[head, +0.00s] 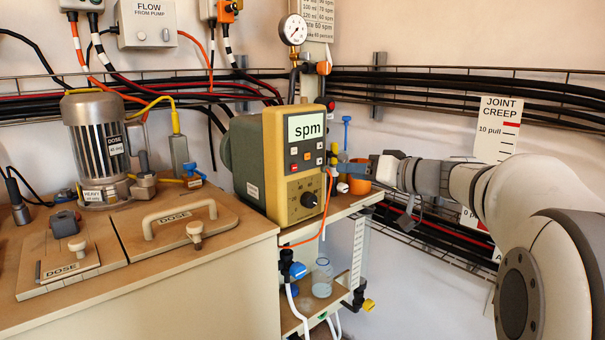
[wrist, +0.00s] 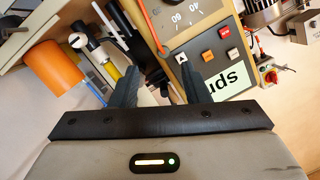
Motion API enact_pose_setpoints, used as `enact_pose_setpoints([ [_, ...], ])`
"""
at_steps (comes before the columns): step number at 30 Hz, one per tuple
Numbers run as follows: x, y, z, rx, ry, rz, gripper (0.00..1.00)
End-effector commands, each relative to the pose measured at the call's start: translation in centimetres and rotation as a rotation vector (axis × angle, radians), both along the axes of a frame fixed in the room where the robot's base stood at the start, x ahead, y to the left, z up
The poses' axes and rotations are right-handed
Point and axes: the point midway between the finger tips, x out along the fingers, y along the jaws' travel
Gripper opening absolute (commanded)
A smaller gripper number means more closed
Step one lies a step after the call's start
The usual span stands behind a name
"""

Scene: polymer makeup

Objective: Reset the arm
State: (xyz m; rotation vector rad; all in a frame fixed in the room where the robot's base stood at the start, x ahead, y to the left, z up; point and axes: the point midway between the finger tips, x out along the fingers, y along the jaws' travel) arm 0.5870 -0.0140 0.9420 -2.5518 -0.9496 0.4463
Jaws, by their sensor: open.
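My arm (head: 430,178) reaches in from the right in the head view, bent at several joints. My gripper (head: 358,168) is at its far end, close to the right side of the yellow pump unit (head: 278,190) with the "spm" display. In the wrist view my gripper (wrist: 150,62) shows two dark fingers spread apart, with nothing seen held between them. The pump's panel (wrist: 215,60) appears upside down beyond the right finger. An orange cup (wrist: 55,65) is beyond the left finger. I cannot tell whether the fingers touch anything.
The orange cup (head: 385,172) and small bottles stand on a narrow shelf (head: 342,210) under my gripper. A wooden-topped bench (head: 90,285) with a motor (head: 98,140) is on the left. Cables in a wall rack (head: 460,95) run behind my arm. A glass jar (head: 322,280) sits lower down.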

Motion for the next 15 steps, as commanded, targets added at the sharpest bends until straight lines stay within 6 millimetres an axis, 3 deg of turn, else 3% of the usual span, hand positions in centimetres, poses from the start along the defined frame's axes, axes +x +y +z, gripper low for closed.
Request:
enact_pose_setpoints([
  [1, -1.2, 1.4, 2.1, -0.02, 0.066, 0.019, 0.42],
  [9, -8.2, 5.5, 2.3, -0.158, 0.427, 0.044, 0.42],
  [15, -13.9, 6.5, 3.1, -0.292, 0.646, 0.008, 0.42],
])
